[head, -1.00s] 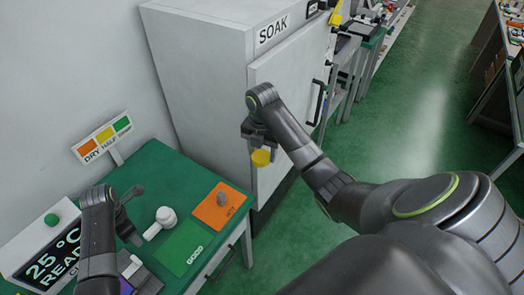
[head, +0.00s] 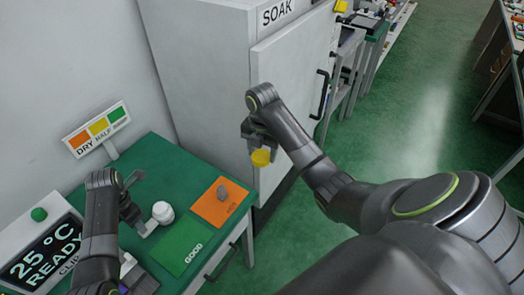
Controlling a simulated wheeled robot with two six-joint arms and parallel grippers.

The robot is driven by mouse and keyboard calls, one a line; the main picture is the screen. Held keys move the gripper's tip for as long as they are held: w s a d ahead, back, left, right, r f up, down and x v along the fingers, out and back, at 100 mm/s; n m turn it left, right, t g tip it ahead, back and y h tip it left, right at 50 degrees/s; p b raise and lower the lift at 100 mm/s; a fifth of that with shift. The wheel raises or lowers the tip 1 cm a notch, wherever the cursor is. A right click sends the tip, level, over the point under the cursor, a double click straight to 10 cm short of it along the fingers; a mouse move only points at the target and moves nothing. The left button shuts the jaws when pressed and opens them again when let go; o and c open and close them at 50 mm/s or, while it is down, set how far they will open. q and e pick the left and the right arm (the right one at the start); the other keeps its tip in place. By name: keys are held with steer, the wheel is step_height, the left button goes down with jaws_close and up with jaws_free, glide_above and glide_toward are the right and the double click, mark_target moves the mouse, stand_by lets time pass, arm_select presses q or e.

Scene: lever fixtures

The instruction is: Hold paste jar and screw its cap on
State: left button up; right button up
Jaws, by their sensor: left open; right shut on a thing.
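A yellow cap (head: 261,158) hangs below my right gripper (head: 259,141), which is shut on it in front of the white cabinet, clear of the table. A small white object with a round top (head: 162,211), apparently the paste jar, is on the green table. A pale part extends from it down and to the left, and I cannot tell whether it belongs to the jar. My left gripper (head: 136,203) is open, just left of the white object. I cannot tell whether it touches it.
The green table (head: 153,160) carries a green GOOD mat (head: 181,246) and an orange mat (head: 219,203) with a small grey lump. A DRY/HALF sign (head: 97,130) stands at the back left. A 25 °C READY display (head: 45,255) is at left. The SOAK cabinet (head: 205,80) stands behind.

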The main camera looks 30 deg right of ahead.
mark_target(156, 220)
arm_select(q)
step_height(156, 220, down, 6)
steer(key=b, duration=0.6)
steer(key=shift+f, duration=0.25)
steer(key=shift+s, duration=0.1)
jaws_close()
stand_by(1.7)
jaws_free()
